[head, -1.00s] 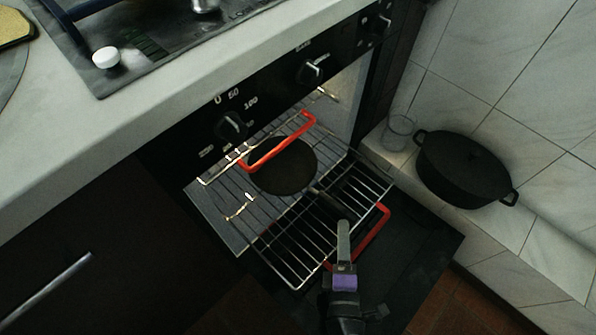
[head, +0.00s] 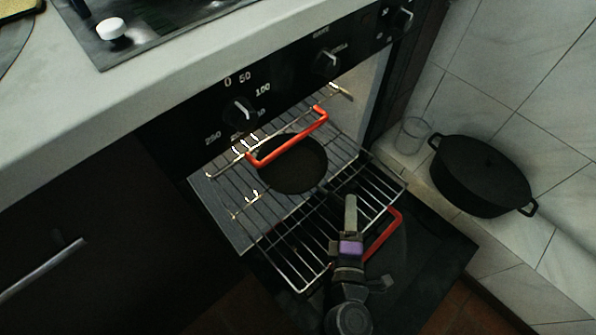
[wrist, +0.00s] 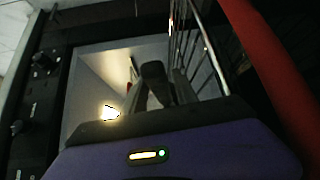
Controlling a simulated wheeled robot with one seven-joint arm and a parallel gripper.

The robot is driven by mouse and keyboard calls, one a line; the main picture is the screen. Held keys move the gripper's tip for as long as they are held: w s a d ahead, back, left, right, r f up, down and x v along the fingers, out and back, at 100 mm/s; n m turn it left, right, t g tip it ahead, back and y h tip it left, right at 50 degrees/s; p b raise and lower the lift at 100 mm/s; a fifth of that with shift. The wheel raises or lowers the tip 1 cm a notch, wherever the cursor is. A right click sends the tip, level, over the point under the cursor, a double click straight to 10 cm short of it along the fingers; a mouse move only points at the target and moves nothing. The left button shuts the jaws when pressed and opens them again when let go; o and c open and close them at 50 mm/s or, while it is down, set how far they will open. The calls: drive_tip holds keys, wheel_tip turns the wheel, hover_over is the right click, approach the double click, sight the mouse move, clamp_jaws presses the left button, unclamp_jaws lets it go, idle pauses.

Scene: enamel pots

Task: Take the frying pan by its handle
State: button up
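The dark round frying pan (head: 292,164) lies on the wire rack (head: 290,268) in the open oven. Its short visible handle part (head: 326,191) points toward my gripper (head: 350,204). In the head view my gripper's tip overlaps the outer end of the handle. I see the gripper edge-on there, so its opening is hidden. In the wrist view a dark rounded shape (wrist: 155,82) stands just beyond the purple gripper body; I cannot tell whether it is the handle or a finger. Whether the gripper touches the handle is unclear.
A red bar (head: 290,138) crosses above the pan, and another red bar (head: 384,238) runs right of my gripper. The oven door (head: 435,245) is lowered. A black pot (head: 482,175) and a glass (head: 411,135) stand on the ledge at right.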

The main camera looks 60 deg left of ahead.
clamp_jaws()
idle(1.1)
drive_tip(key=shift+r, duration=0.15)
